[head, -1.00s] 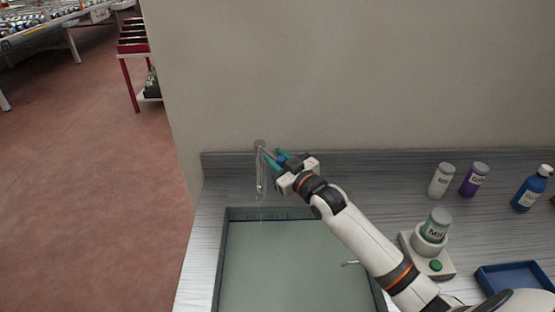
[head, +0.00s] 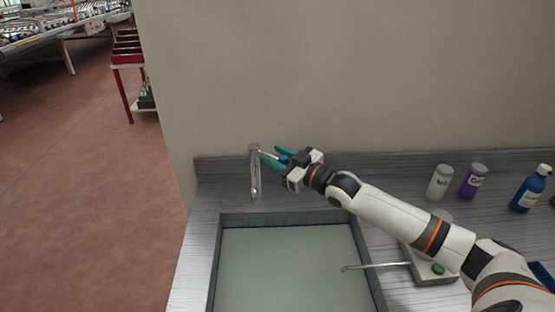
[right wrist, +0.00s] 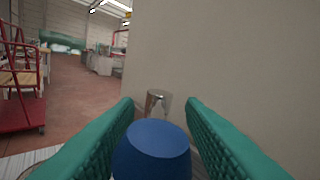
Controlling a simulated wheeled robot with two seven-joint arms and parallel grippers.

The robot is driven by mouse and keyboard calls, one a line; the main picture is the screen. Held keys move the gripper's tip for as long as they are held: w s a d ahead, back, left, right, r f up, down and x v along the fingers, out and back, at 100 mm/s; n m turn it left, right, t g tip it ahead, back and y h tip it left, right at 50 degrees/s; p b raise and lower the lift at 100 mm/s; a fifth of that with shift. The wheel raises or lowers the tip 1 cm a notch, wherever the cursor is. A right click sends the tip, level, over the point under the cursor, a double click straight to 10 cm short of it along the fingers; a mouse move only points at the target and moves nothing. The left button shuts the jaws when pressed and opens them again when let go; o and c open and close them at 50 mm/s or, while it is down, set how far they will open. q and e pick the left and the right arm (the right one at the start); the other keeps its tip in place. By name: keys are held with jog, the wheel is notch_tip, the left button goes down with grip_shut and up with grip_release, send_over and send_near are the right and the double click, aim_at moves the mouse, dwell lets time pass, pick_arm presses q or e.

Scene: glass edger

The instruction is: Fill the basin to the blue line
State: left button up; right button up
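The basin (head: 215,262) in the counter holds pale greenish water (head: 290,268). A dark blue line (head: 290,226) shows along its back wall, at or very near the water's edge; I cannot tell exactly which is higher. The chrome tap (head: 255,175) stands behind the basin; no clear stream shows below its spout. Its lever ends in a blue knob (head: 284,159), also large in the right wrist view (right wrist: 152,152). My right gripper (head: 277,157) has its teal fingers apart, one on each side of the knob; firm contact is not visible. My left gripper is out of view.
A thin metal rod (head: 378,266) reaches over the basin's right edge. On the right stand a grey-lidded white jar (head: 439,184), a purple jar (head: 473,182), a blue bottle (head: 530,190) and a device with a green button (head: 438,269). A wall (head: 350,80) rises behind.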

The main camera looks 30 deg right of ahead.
jog(key=shift+o, duration=1)
jog(key=shift+f, duration=0.15)
jog(key=shift+s+d+f, duration=0.15)
jog(key=shift+s+d, duration=0.05)
jog(key=shift+s, duration=0.25)
jog(key=b+v, duration=0.1)
jog(key=v, duration=1)
jog(key=shift+b, duration=0.3)
jog(key=shift+w, duration=0.1)
